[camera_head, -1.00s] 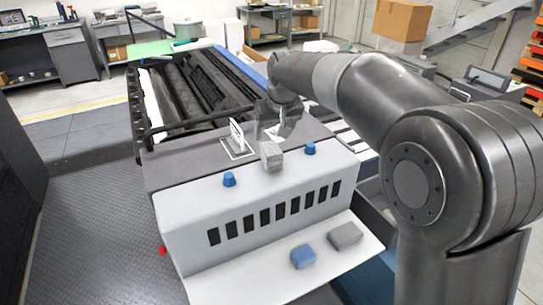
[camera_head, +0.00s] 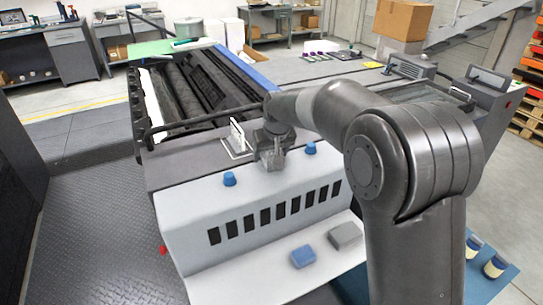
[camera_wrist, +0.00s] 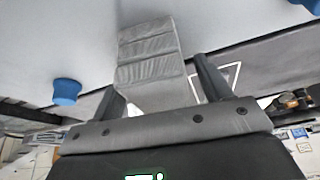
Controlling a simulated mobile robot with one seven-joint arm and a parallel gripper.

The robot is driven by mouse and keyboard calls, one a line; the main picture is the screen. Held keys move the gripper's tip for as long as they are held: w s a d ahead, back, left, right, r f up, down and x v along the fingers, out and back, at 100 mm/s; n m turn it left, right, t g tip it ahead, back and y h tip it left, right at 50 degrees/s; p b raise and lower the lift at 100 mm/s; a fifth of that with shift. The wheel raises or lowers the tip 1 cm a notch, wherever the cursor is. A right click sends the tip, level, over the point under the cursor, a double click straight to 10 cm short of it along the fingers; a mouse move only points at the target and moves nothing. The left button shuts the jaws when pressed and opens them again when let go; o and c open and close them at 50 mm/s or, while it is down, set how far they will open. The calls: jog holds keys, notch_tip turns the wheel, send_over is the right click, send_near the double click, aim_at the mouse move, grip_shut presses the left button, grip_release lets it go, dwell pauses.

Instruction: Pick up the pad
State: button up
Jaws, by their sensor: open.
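A grey, ribbed pad (camera_wrist: 148,50) lies on the light top of the ink unit (camera_head: 190,210), between two blue knobs. In the head view the pad (camera_head: 271,163) is partly covered by my gripper (camera_head: 271,150), which is right over it. In the wrist view my gripper (camera_wrist: 157,80) is open, with one finger to each side of the pad's near end. I cannot tell whether the fingers touch it. A blue pad (camera_head: 303,256) and another grey pad (camera_head: 345,235) lie on the white shelf in front.
The blue knobs (camera_head: 229,179) (camera_head: 310,148) stand left and right of the pad; the left one also shows in the wrist view (camera_wrist: 66,91). A small white upright holder (camera_head: 237,138) stands behind. Dark rollers (camera_head: 190,85) and a rail lie further back.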

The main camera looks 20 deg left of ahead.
jog(key=shift+c, duration=0.2)
jog(key=c, duration=1)
jog(key=shift+r, duration=0.1)
